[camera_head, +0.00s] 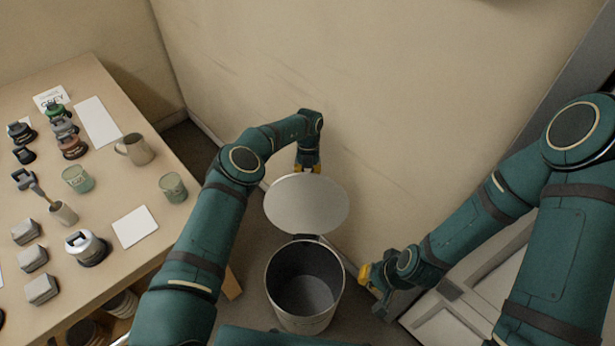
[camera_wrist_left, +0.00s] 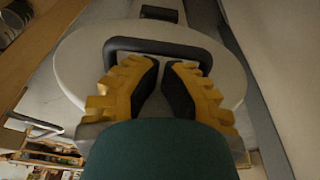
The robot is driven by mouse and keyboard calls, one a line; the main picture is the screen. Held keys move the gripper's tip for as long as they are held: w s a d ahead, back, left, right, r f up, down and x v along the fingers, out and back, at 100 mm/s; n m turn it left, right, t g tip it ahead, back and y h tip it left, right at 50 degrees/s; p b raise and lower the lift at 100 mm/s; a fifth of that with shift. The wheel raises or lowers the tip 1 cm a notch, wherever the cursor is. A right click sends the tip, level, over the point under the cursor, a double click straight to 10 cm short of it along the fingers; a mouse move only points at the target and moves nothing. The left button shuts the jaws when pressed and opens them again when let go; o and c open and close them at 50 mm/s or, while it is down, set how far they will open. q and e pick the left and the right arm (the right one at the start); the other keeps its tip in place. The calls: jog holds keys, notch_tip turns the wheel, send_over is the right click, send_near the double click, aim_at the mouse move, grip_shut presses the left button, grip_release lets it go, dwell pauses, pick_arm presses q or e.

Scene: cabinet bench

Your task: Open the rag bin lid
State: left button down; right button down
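The rag bin (camera_head: 303,325) is a round metal bin on the floor in the head view, with its mouth uncovered and a dark, empty-looking inside. Its round grey lid (camera_head: 307,203) stands raised at the back of the rim, inner face toward me. My left gripper (camera_head: 308,169) is behind the lid's top edge, mostly hidden there. In the left wrist view the lid's outer face (camera_wrist_left: 80,60) carries a black arched handle (camera_wrist_left: 160,45). The left fingertips (camera_wrist_left: 161,63) are nearly together, within the arch. My right gripper (camera_head: 374,286) is right of the bin, apart from it.
A wooden bench (camera_head: 105,262) on the left holds mugs, cups, grey blocks and several dark-topped items. The wall (camera_head: 400,110) stands close behind the lid. A pale cabinet (camera_head: 450,325) is at the lower right, near my right gripper.

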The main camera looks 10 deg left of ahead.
pick_arm(q)
jog(key=v, duration=1.1)
jog(key=shift+r, duration=0.25)
